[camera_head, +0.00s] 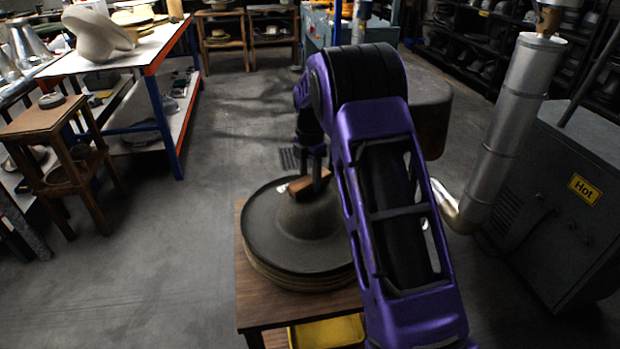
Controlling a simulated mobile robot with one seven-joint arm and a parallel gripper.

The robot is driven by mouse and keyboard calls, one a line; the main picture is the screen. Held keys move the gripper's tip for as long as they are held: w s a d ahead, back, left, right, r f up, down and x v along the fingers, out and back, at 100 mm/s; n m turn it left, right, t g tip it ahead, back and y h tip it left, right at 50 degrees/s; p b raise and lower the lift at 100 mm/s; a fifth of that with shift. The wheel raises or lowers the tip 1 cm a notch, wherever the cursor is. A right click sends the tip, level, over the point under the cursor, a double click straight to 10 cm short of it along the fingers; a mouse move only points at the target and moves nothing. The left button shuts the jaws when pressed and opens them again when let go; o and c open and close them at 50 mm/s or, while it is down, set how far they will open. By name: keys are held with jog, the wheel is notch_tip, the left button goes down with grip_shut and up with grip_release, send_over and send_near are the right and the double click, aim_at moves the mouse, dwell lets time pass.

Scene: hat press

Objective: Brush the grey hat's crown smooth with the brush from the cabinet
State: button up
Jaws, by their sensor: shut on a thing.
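A grey hat (265,237) with a wide flat brim and a rounded crown (312,215) sits on a stack of similar brims on a small wooden table (252,299). My gripper (317,172) points down above the crown, shut on a brown brush (301,188). The brush is at the top of the crown, on its left and far side; whether its bristles touch the felt cannot be told. My purple arm hides the right side of the hat and table.
A grey machine with a yellow "Hot" sign (584,190) and a silver pipe (508,120) stand to the right. A yellow tray (327,332) lies low under the table. A wooden stool (50,125) and a long workbench (130,55) with hats are left. The floor between is clear.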

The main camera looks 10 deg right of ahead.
jog(key=shift+f, duration=0.15)
jog(key=shift+a, duration=0.15)
jog(key=shift+s+a, duration=0.55)
jog(key=shift+a, duration=0.3)
jog(key=shift+w+d+p, duration=0.2)
jog(key=shift+w+d, duration=0.15)
jog(key=shift+d, duration=0.3)
jog(key=shift+w+d+p, duration=0.25)
jog(key=shift+w+d, duration=0.15)
jog(key=shift+d, duration=0.25)
jog(key=shift+w+d+p, duration=0.2)
jog(key=shift+w+d, duration=0.15)
jog(key=shift+d, duration=0.3)
jog(key=shift+f, duration=0.1)
jog(key=shift+s+a, duration=0.4)
jog(key=shift+a, duration=0.25)
jog(key=shift+s+a, duration=0.35)
jog(key=shift+a, duration=0.3)
jog(key=shift+s+a, duration=0.4)
jog(key=shift+a, duration=0.25)
